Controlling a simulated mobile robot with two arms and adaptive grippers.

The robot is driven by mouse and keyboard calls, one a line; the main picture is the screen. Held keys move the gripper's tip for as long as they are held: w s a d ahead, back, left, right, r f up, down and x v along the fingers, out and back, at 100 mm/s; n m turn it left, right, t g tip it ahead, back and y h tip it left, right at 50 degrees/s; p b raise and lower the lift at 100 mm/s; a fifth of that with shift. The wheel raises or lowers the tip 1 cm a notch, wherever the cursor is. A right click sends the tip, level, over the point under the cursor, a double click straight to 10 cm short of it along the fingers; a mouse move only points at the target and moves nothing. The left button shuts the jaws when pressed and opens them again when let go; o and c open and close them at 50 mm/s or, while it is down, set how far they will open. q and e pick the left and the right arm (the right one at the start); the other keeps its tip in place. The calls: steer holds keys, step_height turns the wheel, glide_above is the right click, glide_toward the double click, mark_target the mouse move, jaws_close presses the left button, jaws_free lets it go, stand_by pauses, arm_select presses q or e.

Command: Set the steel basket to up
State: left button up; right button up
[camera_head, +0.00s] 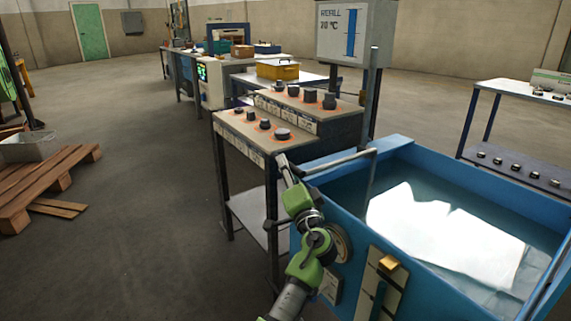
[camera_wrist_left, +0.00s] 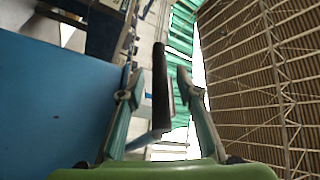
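A blue tank (camera_head: 335,205) of water stands at the right in the head view. I cannot make out the steel basket in it; bright white reflections cover much of the water. My left gripper (camera_head: 285,168) is at this bar's left end, beside the tank. In the left wrist view a dark round grip (camera_wrist_left: 160,85) stands between the two fingers, with gaps showing on both sides. The left gripper is open around it. My right gripper is in neither view.
A workbench (camera_head: 287,142) with several dark round parts stands just behind the left gripper. A post with a temperature sign (camera_head: 352,30) rises behind the tank. A shelf table (camera_head: 505,95) stands at the right. Wooden pallets (camera_head: 45,185) lie at the left; the floor between is clear.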

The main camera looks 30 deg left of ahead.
arm_select(q)
steer(key=shift+x, duration=1.3)
jaws_close()
